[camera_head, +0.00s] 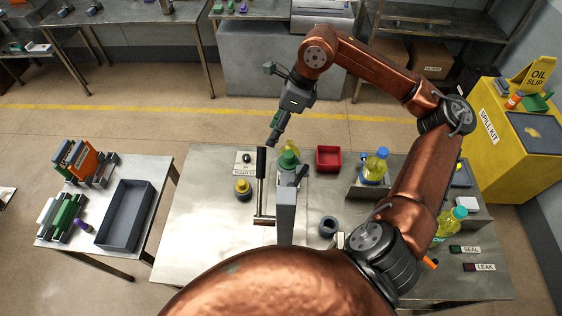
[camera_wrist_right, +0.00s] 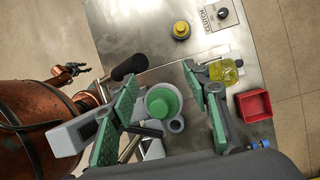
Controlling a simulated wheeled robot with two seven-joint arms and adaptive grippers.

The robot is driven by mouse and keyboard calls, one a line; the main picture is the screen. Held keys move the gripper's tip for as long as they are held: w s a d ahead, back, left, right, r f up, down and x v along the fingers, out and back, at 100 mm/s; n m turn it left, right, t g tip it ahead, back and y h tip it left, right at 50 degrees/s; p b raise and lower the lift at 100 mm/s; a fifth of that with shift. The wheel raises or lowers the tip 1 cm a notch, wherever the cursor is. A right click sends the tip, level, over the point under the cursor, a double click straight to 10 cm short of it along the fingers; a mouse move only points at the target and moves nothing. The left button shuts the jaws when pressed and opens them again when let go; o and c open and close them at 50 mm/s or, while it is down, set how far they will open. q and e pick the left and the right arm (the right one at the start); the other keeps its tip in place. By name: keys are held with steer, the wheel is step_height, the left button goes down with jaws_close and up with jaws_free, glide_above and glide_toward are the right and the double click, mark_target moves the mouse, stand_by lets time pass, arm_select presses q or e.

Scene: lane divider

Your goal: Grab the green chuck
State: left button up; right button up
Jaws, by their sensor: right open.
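The green chuck (camera_head: 288,160) is a rounded green piece at the grey press fixture (camera_head: 286,215) in the middle of the bench. In the wrist view it shows from above as a green round (camera_wrist_right: 162,101), between the two fingers in the picture. My right gripper (camera_head: 272,101) hangs above and beyond it, apart from it. Its green-padded fingers are spread wide and empty, also in the wrist view (camera_wrist_right: 160,82). My left gripper (camera_wrist_right: 68,70) shows small beside my copper body in the wrist view, too small to tell its opening; the head view does not show it.
A yellow-green bottle (camera_wrist_right: 223,71) and a red bin (camera_head: 328,158) are close by. A dark ring (camera_head: 328,226) sits right of the fixture. The bench's left front is clear.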

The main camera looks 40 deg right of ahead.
mark_target(289, 154)
steer(key=s+h, duration=0.1)
steer(key=s, duration=0.2)
steer(key=s+d+n+g+h, duration=0.1)
steer(key=s, duration=0.1)
steer(key=shift+r+h, duration=0.3)
steer(key=shift+s+f, duration=0.1)
steer(key=shift+f, duration=0.2)
steer(key=shift+f+p, duration=0.3)
steer(key=shift+f, duration=0.55)
step_height(289, 154, down, 5)
steer(key=shift+d+r+p, duration=0.15)
steer(key=shift+p, duration=0.7)
steer(key=shift+f, duration=0.35)
steer(key=shift+c, duration=0.3)
jaws_close()
